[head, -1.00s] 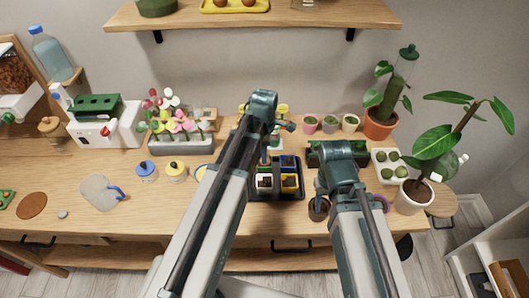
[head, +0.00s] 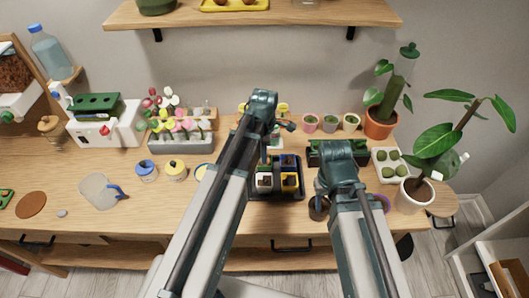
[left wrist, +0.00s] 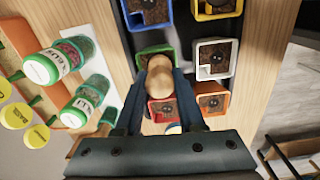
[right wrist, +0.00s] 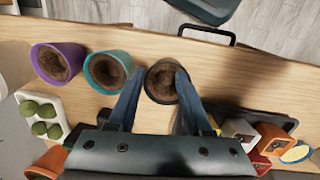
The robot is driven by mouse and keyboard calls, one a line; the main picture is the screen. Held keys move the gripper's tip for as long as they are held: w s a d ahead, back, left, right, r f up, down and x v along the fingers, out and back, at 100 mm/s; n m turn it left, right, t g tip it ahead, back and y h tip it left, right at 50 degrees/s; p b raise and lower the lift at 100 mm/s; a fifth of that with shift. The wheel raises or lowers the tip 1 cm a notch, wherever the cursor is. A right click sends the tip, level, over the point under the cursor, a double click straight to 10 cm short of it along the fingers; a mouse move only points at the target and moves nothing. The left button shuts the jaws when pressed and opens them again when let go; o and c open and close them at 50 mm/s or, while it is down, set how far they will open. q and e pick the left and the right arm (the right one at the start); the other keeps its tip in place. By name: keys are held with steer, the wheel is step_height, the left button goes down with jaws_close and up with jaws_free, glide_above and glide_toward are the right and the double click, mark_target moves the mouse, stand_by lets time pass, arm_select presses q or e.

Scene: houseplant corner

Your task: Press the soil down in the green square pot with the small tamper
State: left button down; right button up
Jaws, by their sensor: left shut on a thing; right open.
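My left gripper (left wrist: 160,100) is shut on the small tamper, whose rounded wooden handle (left wrist: 160,76) shows between the fingers in the left wrist view. The tamper's lower end is hidden. The green square pot (left wrist: 152,49) lies beneath the handle, partly covered by it, with dark soil showing at its left side. I cannot tell whether the tamper touches the soil. In the head view my left arm hides much of this area. My right gripper (right wrist: 160,84) is open, its fingers at either side of a dark round pot (right wrist: 163,101) of soil; contact is unclear.
Blue (left wrist: 149,23), yellow (left wrist: 214,14), white (left wrist: 234,58), red (left wrist: 152,108) and orange (left wrist: 226,104) square pots crowd the green one in a dark tray (head: 277,194). Teal (right wrist: 108,86) and purple (right wrist: 58,82) pots stand beside the dark round pot.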

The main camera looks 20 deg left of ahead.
arm_select(q)
steer(key=shift+s, duration=0.1)
stand_by(0.5)
step_height(320, 180, up, 7)
steer(key=p, duration=0.7)
arm_select(e)
step_height(320, 180, up, 7)
